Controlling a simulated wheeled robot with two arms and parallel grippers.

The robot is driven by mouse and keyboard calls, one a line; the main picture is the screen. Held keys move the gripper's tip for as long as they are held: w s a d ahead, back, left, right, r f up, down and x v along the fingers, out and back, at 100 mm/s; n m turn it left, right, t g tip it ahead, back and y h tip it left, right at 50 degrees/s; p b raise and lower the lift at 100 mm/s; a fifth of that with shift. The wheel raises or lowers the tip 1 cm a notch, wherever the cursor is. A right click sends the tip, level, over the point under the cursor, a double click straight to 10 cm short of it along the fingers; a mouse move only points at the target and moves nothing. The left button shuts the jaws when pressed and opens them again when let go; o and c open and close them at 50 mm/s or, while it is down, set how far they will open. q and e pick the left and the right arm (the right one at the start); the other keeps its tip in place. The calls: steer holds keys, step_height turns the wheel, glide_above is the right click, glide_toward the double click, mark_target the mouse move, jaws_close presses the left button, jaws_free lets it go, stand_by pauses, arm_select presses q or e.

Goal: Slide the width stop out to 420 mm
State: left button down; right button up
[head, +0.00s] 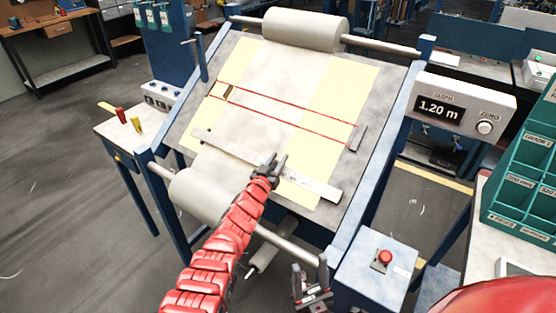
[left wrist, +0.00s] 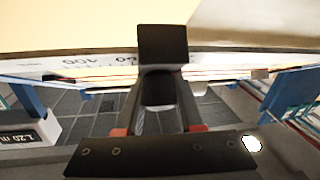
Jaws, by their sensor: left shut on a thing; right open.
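A pale scale bar (head: 315,183) lies across the cloth on the tilted table. Printed numbers, one reading 400, show upside down on the bar in the left wrist view (left wrist: 90,60). My left gripper (head: 270,168) is at the bar, right of its middle, shut on a small dark block that appears to be the width stop. In the left wrist view the dark block (left wrist: 162,42) stands over the bar's edge between the fingers (left wrist: 160,105). The fingers hide most of the block in the head view, and its exact reading cannot be made out. My right gripper (head: 312,288) is open and empty, low in front of the table.
Cream cloth (head: 330,100) runs between an upper roll (head: 305,30) and a lower roll (head: 205,190). Two red lines cross it, ending at a dark block (head: 357,138). A display (head: 440,108) reads 1.20 m. A red-button box (head: 384,258) stands front right, beside green bins (head: 525,165).

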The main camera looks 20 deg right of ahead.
mark_target(306, 178)
stand_by(0.9)
arm_select(q)
steer(key=shift+s+d, duration=0.2)
steer(key=shift+s+d+r+p, duration=0.1)
steer(key=shift+s+d+p, duration=0.35)
steer(key=shift+s+p, duration=0.15)
steer(key=shift+s+d+p, duration=0.45)
steer(key=shift+s, duration=0.2)
steer(key=s+d, duration=0.4)
steer(key=s, duration=0.1)
steer(key=shift+s+d+f, duration=0.1)
steer(key=shift+f, duration=0.15)
steer(key=c, duration=0.8)
jaws_free()
steer(key=shift+o, duration=1.4)
steer(key=shift+s+d+r, duration=0.1)
